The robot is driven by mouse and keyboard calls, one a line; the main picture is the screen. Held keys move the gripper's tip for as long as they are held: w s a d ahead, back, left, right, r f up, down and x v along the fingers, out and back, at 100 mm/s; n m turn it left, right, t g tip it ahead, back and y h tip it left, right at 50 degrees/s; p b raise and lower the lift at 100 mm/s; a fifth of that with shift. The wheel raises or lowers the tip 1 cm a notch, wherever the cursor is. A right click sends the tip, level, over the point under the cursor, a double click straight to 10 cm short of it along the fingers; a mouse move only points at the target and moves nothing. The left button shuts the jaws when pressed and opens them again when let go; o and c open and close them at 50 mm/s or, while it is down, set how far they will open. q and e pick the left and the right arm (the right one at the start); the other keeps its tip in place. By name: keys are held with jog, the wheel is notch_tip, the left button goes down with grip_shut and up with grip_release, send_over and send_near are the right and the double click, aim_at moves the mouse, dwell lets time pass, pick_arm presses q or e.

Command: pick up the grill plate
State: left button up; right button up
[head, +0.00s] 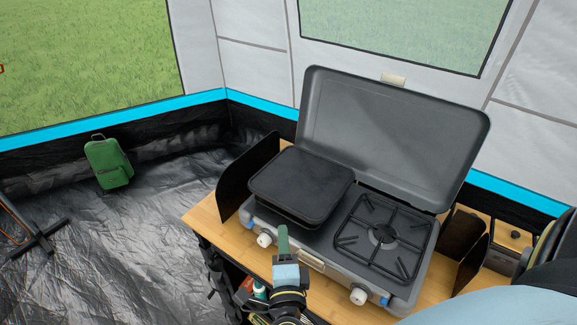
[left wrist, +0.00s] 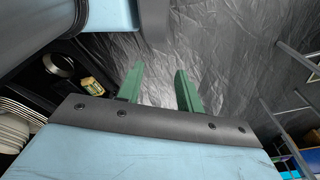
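The grill plate (head: 300,183) is a dark, flat, rounded rectangle in the head view. It lies over the left burner of the grey camping stove (head: 315,262), whose lid stands open behind it. My right gripper (head: 283,232) is at the stove's front edge, just in front of the plate and apart from it. Its green fingers overlap in this view, so their gap cannot be seen. My left gripper (left wrist: 160,68) shows in the left wrist view with its two green fingers apart and nothing between them. The grill plate is not visible in that view.
The right burner (head: 384,236) is bare. Dark wind shields (head: 249,177) stand at the stove's sides on the wooden table (head: 205,217). A green bag (head: 108,164) is on the tent floor at left. Stacked plates (left wrist: 15,125) show in the left wrist view.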

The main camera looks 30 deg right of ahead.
aim_at(279, 205)
jog(key=p+x, duration=0.1)
jog(key=x, duration=0.6)
jog(key=shift+w+d, duration=0.1)
jog(key=shift+w, duration=0.1)
jog(key=shift+w+d, duration=0.15)
jog(key=shift+w, duration=0.35)
jog(key=x, duration=0.4)
jog(key=shift+w+f, duration=0.3)
jog(key=shift+f, duration=0.05)
jog(key=shift+w+d, duration=0.15)
jog(key=shift+w, duration=0.05)
grip_shut()
pick_arm(q)
jog(key=s, duration=0.1)
jog(key=s+r, duration=0.1)
jog(key=s, duration=0.1)
jog(key=shift+g, duration=0.3)
jog(key=shift+w, duration=0.1)
pick_arm(e)
jog(key=shift+r, duration=0.1)
